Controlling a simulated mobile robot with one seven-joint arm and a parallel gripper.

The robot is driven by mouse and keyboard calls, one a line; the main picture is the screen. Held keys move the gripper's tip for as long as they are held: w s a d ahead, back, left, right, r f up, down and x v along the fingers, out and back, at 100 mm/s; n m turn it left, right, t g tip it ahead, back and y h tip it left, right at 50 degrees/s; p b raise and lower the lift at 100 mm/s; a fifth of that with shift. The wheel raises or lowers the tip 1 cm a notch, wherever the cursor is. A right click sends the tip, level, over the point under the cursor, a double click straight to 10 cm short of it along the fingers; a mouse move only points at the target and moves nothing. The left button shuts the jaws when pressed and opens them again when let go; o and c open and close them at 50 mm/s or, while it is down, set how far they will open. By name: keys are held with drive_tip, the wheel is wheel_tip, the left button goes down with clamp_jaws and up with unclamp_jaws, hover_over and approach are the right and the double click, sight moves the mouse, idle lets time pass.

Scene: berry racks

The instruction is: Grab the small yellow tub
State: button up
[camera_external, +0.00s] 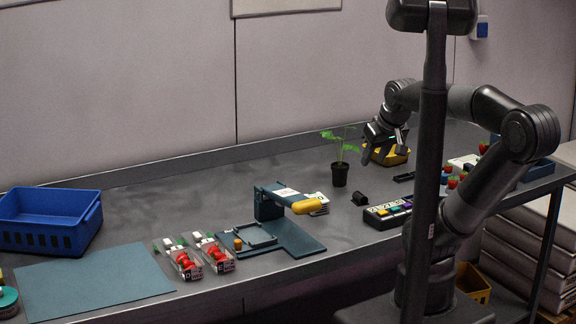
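The small yellow tub (398,157) stands on the grey bench toward the back right, beside the potted plant. My gripper (375,158) reaches down at the tub's left side and hides part of it. Its dark fingers look spread apart, with some yellow showing between them. Whether a finger touches the tub or reaches over its wall is too small to tell.
A potted seedling (340,174) stands just left of my gripper. A button box (388,214), a small black block (360,198) and several strawberries (453,182) lie nearby. A teal fixture (290,236), clear punnets (184,262) and a blue crate (45,238) are further left.

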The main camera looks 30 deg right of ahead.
idle(0.3)
drive_tip(key=shift+c, duration=0.9)
drive_tip(key=w+d+r, duration=0.2)
drive_tip(key=w+d, duration=0.4)
drive_tip(key=w, duration=0.6)
drive_tip(key=w+d+r, duration=0.1)
drive_tip(key=w+d, duration=0.4)
drive_tip(key=w, duration=0.7)
drive_tip(key=shift+n+g+h, duration=0.5)
drive_tip(key=shift+g, duration=0.1)
drive_tip(key=w+d+f, duration=0.6)
drive_tip(key=d, duration=0.1)
drive_tip(key=w+d+f, duration=0.6)
drive_tip(key=d, duration=0.1)
drive_tip(key=w+d+f, duration=0.6)
drive_tip(key=w+d, duration=0.1)
drive_tip(key=shift+d+f, duration=0.2)
drive_tip(key=shift+d, duration=0.2)
drive_tip(key=shift+s+x, duration=0.1)
drive_tip(key=shift+x, duration=1.15)
drive_tip(key=shift+s+x, duration=0.15)
drive_tip(key=shift+x, duration=1.1)
